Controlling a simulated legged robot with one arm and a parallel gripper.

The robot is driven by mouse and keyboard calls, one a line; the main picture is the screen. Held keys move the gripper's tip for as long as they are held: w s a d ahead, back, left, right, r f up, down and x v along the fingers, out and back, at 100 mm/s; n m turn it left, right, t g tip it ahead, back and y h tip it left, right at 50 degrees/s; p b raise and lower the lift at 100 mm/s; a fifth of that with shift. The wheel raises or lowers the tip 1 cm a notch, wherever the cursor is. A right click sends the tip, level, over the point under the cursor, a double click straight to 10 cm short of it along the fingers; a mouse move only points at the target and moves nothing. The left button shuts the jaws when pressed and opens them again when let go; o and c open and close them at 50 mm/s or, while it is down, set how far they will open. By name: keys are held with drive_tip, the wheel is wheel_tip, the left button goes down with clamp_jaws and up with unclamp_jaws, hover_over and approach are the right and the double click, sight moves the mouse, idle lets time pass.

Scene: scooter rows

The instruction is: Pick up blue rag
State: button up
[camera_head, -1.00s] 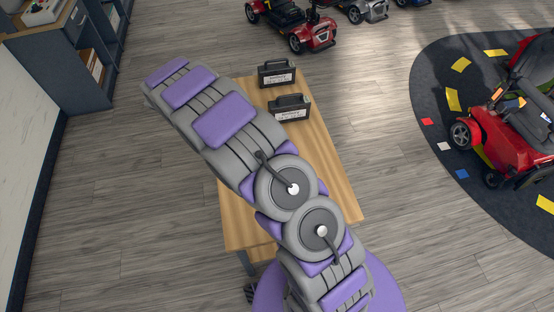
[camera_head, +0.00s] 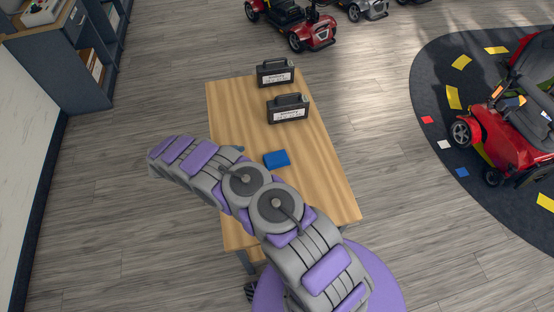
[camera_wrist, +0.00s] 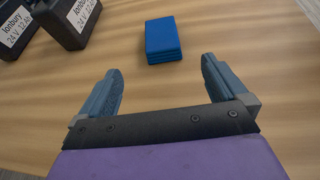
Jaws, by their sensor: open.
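The blue rag (camera_head: 276,159) is a small folded rectangle lying flat on the wooden table, near its middle. The rag is apart from both fingers. In the head view my arm covers part of the table to the left of and below the rag, and the gripper fingers are mostly hidden behind it.
Two black batteries stand on the table, one at the far edge (camera_head: 275,73) and one nearer the rag (camera_head: 288,108). The wooden table (camera_head: 232,105) is otherwise bare. A shelf unit (camera_head: 70,60) stands at the left. A red scooter (camera_head: 520,140) is on the dark mat at the right.

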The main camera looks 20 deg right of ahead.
drive_tip(key=b, duration=0.2)
approach(273, 158)
drive_tip(key=x, duration=0.5)
drive_tip(key=shift+f, duration=0.35)
drive_tip(key=shift+r+b+x, duration=0.15)
drive_tip(key=shift+b+x, duration=0.2)
drive_tip(key=shift+x, duration=1.2)
drive_tip(key=shift+r+b+x, duration=0.15)
drive_tip(key=shift+b+x, duration=0.2)
drive_tip(key=shift+x, duration=1.15)
drive_tip(key=shift+s+d, duration=0.1)
drive_tip(key=shift+d, duration=0.05)
drive_tip(key=shift+c, duration=0.5)
drive_tip(key=c, duration=1)
drive_tip(key=shift+o, duration=0.2)
